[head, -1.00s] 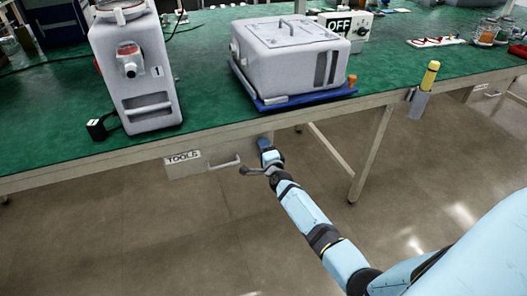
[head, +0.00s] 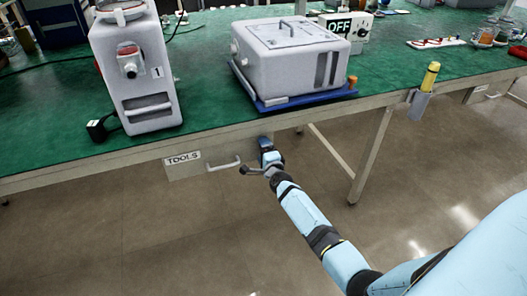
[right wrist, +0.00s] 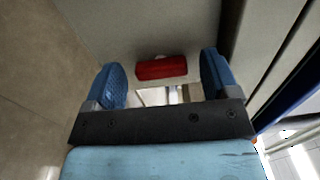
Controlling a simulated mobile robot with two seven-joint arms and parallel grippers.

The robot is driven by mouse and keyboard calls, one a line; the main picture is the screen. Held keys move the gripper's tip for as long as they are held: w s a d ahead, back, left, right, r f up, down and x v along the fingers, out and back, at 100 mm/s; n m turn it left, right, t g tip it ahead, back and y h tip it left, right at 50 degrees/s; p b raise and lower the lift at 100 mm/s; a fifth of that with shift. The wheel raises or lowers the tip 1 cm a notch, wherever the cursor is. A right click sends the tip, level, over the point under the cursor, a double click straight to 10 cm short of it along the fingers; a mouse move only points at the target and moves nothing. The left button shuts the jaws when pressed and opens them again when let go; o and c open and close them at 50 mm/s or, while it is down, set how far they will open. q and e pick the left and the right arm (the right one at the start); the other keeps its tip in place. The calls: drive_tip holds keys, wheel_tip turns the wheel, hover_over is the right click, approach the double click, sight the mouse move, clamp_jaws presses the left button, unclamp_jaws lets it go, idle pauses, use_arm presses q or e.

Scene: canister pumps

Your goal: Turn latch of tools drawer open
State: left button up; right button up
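The tools drawer (head: 193,172) hangs under the bench's front edge, with a TOOLS label (head: 183,158) and a pale bar handle (head: 225,164). My right gripper (head: 265,146) is at the drawer's right end, just below the bench edge. In the right wrist view, a red latch (right wrist: 161,68) on a grey face lies between the two blue fingertips of the right gripper (right wrist: 162,66). The fingers are open, with a gap on each side of the latch. The latch is not visible in the head view. My left gripper is in neither view.
A grey canister pump (head: 138,70) and a lidded grey box on a blue tray (head: 300,97) stand on the green bench top (head: 210,85). A bench leg (head: 371,155) stands right of my gripper. A yellow-handled tool (head: 430,75) hangs at the front edge. The floor below is clear.

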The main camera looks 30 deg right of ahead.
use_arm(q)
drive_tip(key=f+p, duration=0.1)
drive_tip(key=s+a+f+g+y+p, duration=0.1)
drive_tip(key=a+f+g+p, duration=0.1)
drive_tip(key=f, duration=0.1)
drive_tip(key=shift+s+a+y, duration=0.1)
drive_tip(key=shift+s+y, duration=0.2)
use_arm(e)
drive_tip(key=v, duration=1.4)
drive_tip(key=shift+w, duration=0.1)
